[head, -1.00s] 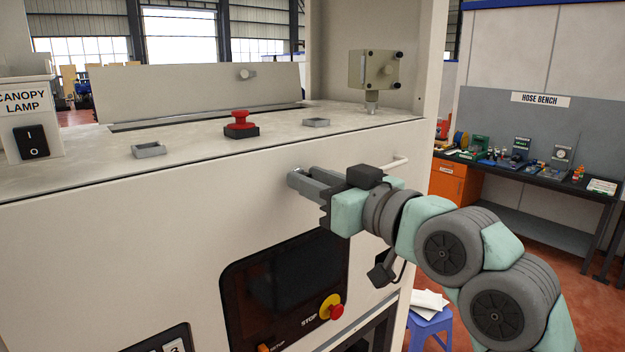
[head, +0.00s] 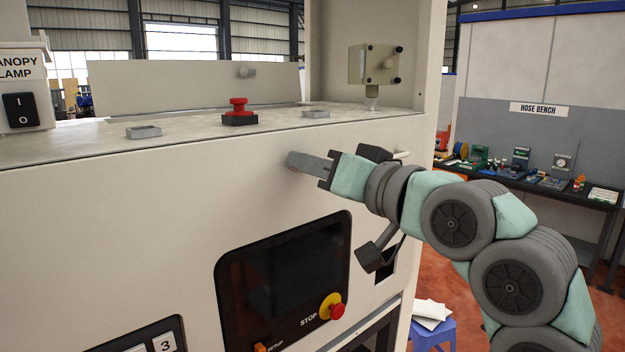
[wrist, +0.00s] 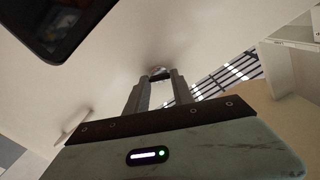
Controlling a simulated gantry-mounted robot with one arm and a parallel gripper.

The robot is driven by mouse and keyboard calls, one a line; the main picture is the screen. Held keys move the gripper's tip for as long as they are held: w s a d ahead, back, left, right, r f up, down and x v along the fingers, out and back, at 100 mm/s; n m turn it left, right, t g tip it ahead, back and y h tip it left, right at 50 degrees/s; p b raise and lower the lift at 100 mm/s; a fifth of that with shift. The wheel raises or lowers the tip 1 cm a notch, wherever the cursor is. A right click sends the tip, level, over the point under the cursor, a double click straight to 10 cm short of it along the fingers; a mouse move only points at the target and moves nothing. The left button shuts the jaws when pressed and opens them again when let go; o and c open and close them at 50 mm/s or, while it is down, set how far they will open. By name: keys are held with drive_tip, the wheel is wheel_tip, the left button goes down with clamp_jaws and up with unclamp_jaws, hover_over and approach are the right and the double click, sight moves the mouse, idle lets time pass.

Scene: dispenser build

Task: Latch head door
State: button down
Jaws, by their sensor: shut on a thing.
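The head door appears to be the broad cream front panel (head: 130,215) of the machine, and it looks flush with the top edge. My gripper (head: 291,160) reaches in from the right with its fingertips at this panel, high on its right half. In the wrist view my gripper (wrist: 159,76) has its two fingers closed around a small rounded latch knob (wrist: 160,70) on the panel. The fingers hide most of the knob, and in the head view it is covered. I cannot tell the latch's position.
A pale bar handle (head: 401,154) sticks out just behind my wrist. A dark screen panel with a red stop button (head: 335,310) lies below my gripper. A hose bench (head: 540,180) is at right.

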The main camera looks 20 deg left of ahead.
drive_tip(key=m+p, duration=0.7)
drive_tip(key=m, duration=0.6)
drive_tip(key=shift+f, duration=0.1)
idle(0.4)
drive_tip(key=c, duration=1.1)
unclamp_jaws()
drive_tip(key=b+v, duration=0.1)
drive_tip(key=v, duration=1)
drive_tip(key=shift+w, duration=0.1)
